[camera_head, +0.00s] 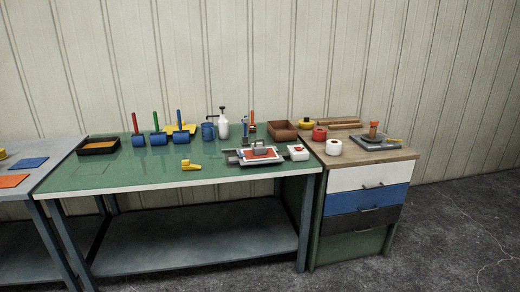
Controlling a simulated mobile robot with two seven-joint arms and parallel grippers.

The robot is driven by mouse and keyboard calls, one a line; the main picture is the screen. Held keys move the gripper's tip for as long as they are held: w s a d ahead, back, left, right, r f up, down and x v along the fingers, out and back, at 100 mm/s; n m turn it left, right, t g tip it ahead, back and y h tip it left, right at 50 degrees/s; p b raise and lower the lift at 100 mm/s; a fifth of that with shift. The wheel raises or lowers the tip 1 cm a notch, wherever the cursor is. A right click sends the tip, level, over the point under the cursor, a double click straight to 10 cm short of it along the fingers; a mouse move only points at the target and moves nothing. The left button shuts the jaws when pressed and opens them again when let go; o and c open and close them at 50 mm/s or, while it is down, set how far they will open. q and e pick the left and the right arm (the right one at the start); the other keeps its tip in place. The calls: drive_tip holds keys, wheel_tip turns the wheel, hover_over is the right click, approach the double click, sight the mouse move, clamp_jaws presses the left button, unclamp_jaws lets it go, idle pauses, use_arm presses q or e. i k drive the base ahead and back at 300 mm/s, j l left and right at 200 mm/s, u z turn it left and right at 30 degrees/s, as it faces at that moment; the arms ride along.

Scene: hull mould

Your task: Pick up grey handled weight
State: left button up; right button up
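A small grey block with a handle-like top (259,149), which looks like the grey handled weight, sits on an orange sheet in a pale flat tray (236,160). The tray is near the front right edge of the green table (140,178). The block is small in the picture, so its handle's exact shape is hard to tell. Neither of my grippers is in view.
Rollers, a spray bottle (223,125) and a brown box (282,130) stand behind. A drawer cabinet (368,178) adjoins. The table's front middle is clear.

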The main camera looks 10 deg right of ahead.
sight(258, 151)
drive_tip(key=i+j+z, duration=0.15)
drive_tip(key=i, duration=0.3)
drive_tip(key=i+j+z, duration=0.1)
drive_tip(key=i, duration=0.3)
drive_tip(key=i+j+z, duration=0.15)
drive_tip(key=i+j, duration=0.15)
drive_tip(key=i, duration=0.15)
